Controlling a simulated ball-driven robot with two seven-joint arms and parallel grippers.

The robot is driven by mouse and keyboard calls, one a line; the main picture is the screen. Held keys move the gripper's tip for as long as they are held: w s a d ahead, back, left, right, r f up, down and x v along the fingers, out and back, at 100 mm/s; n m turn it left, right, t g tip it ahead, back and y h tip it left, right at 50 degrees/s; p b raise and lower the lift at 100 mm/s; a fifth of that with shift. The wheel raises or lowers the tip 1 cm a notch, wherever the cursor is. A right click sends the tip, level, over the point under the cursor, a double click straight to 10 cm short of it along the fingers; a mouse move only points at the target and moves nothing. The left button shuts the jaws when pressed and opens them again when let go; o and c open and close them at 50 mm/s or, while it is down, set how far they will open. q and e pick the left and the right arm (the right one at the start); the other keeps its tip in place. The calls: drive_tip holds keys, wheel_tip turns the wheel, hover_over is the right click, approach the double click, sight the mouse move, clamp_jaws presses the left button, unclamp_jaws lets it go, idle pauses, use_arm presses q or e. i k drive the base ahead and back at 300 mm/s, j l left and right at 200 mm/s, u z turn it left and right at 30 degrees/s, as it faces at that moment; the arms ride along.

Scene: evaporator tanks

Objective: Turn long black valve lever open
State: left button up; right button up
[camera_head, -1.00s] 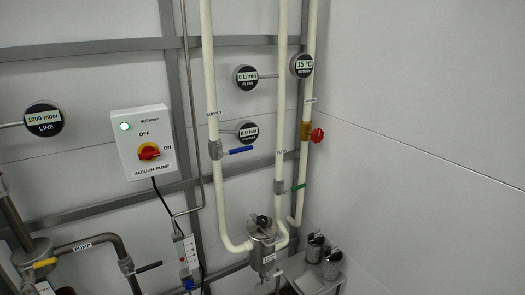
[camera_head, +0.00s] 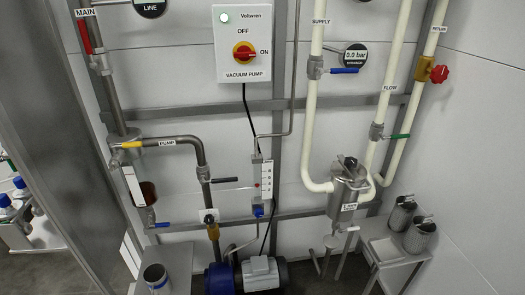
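The long black valve lever (camera_head: 226,180) is on the vertical metal pipe below the PUMP label (camera_head: 167,143). It points right, roughly level and across the line of the pipe. The valve body (camera_head: 205,176) is at its left end on that pipe. Neither of my grippers shows in the head view, and nothing touches the lever.
A white vacuum pump switch box (camera_head: 242,45) hangs above. A pump motor (camera_head: 262,274) sits below, and a small metal table (camera_head: 385,245) is at right.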

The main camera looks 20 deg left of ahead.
sight(202, 182)
drive_tip(key=i+u, duration=0.2)
drive_tip(key=u, duration=1.25)
